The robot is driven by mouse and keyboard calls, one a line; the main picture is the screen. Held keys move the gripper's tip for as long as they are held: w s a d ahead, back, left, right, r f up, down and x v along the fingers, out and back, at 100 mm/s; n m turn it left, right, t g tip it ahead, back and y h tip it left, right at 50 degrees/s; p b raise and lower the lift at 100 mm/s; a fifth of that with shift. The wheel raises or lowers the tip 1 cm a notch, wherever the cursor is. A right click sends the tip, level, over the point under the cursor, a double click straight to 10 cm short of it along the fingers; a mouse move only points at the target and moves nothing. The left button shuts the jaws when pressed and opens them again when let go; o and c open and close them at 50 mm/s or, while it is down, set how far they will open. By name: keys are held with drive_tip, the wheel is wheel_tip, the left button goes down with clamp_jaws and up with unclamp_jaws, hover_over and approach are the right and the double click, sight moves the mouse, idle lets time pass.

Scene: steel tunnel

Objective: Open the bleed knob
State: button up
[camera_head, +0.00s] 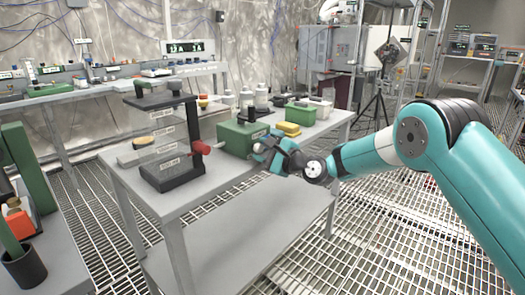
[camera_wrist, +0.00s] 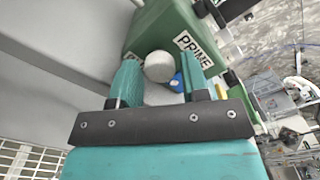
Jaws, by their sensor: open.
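A green box (camera_head: 240,138) stands on the grey table; in the wrist view it (camera_wrist: 165,28) carries a white label reading PRIME. A pale round knob (camera_wrist: 158,66) at the box's near side shows between the fingers of my gripper (camera_wrist: 160,82). The jaws are open around the knob, with a gap at each side; contact cannot be told. A small blue part (camera_wrist: 177,82) shows beside the knob, near the right finger. In the head view my gripper (camera_head: 268,150) is at the box's right front and hides the knob. No label reading BLEED is legible.
A black-framed clear rig (camera_head: 165,145) with a red knob (camera_head: 200,147) stands left of the box.

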drive_tip(key=c, duration=0.6)
drive_tip(key=shift+c, duration=0.2)
